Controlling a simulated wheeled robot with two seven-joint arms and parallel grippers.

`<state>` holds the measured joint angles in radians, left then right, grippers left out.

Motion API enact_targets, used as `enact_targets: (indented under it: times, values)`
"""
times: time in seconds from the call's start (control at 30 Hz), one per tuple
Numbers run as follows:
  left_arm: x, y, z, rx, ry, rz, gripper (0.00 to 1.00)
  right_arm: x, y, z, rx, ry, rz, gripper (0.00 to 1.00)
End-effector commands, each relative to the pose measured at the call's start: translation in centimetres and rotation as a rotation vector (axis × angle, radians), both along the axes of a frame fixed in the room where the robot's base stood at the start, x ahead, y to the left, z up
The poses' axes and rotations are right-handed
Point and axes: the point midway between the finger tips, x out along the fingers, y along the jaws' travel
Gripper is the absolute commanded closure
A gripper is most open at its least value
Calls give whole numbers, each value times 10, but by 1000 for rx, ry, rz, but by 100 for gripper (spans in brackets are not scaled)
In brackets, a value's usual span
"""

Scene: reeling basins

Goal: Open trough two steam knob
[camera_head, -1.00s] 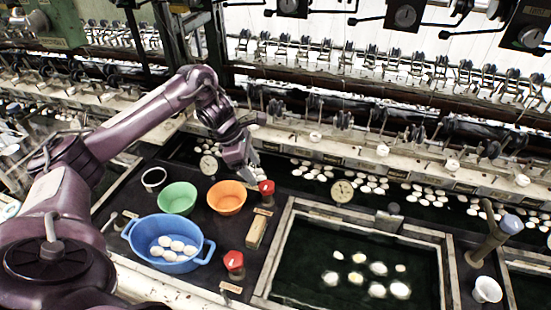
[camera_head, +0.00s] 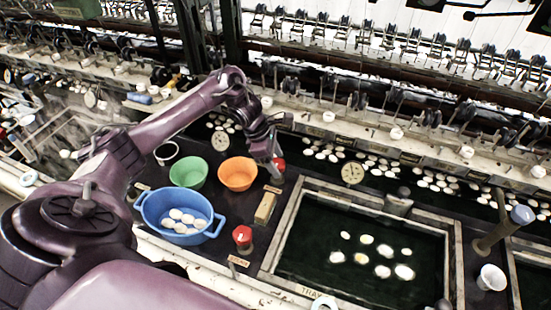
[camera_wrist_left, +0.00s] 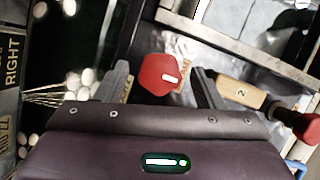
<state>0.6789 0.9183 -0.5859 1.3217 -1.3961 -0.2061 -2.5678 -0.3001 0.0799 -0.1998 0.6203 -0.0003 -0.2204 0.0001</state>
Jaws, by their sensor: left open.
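One red knob (camera_head: 279,163) stands at the far side of the black counter, left of the dark water basin (camera_head: 452,262). A second red knob (camera_head: 242,236) stands nearer the front. A wooden block (camera_head: 265,208) lies between them; in the left wrist view the block (camera_wrist_left: 240,93) carries a "2". My left gripper (camera_head: 271,160) is open at the far knob and partly covers it in the head view. In the left wrist view the far knob (camera_wrist_left: 158,74) shows between the open fingers (camera_wrist_left: 160,70), with gaps on both sides. The knob labels are unreadable. My right gripper is out of view.
A green bowl (camera_head: 188,173), an orange bowl (camera_head: 237,174) and a blue basin (camera_head: 150,208) holding white cocoons stand left of the knobs. A round dial (camera_head: 352,173) is behind the water basin. Reeling machinery (camera_head: 400,108) runs along the back.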

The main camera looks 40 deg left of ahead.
Motion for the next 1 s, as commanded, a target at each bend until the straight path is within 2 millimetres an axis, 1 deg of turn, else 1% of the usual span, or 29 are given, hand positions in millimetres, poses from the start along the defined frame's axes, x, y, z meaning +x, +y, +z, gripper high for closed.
enact_targets:
  times: [0.03,0.07,0.37,0.67,0.87,1.0]
  values:
    - [0,0,0,0,0,0,39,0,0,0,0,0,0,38]
    - [0,0,0,0,0,0,43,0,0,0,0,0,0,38]
    - [0,0,0,0,0,0,82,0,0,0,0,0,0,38]
    - [0,0,0,0,-1,34,82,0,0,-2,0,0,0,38]
    - [-1,0,-1,1,-1,138,82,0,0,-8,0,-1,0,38]
    - [-1,-1,-1,1,-2,250,82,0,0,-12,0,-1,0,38]
